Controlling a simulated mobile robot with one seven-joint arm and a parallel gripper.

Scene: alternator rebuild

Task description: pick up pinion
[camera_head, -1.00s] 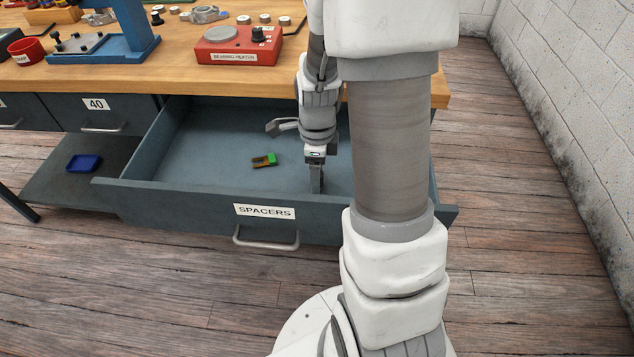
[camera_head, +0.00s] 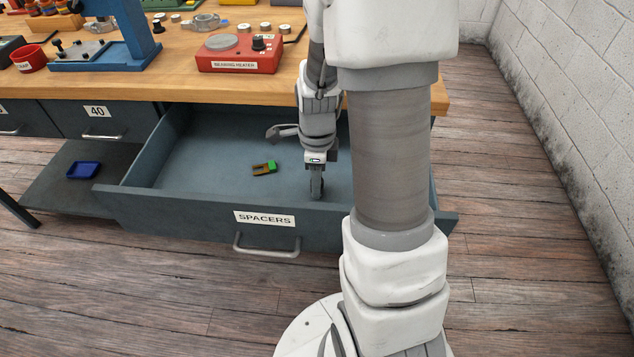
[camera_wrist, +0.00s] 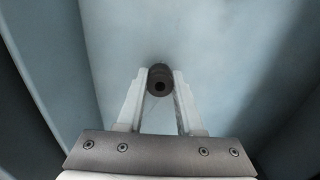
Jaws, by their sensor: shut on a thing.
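The pinion (camera_wrist: 160,74) shows in the wrist view as a small dark cylinder with a round hole in its end. It sits between the fingertips of my gripper (camera_wrist: 160,90), which is shut on it. In the head view my gripper (camera_head: 316,190) points down inside the open drawer (camera_head: 215,150) labelled SPACERS, close to its front wall. The pinion is too small and hidden by the fingers to make out clearly there. I cannot tell whether it touches the drawer floor.
A small green and brown piece (camera_head: 264,168) lies in the drawer left of my gripper. The drawer's front wall (camera_head: 200,213) is close by. The workbench (camera_head: 180,82) carries a red bearing heater (camera_head: 238,54) above the drawer. A blue tray (camera_head: 83,170) is at the left.

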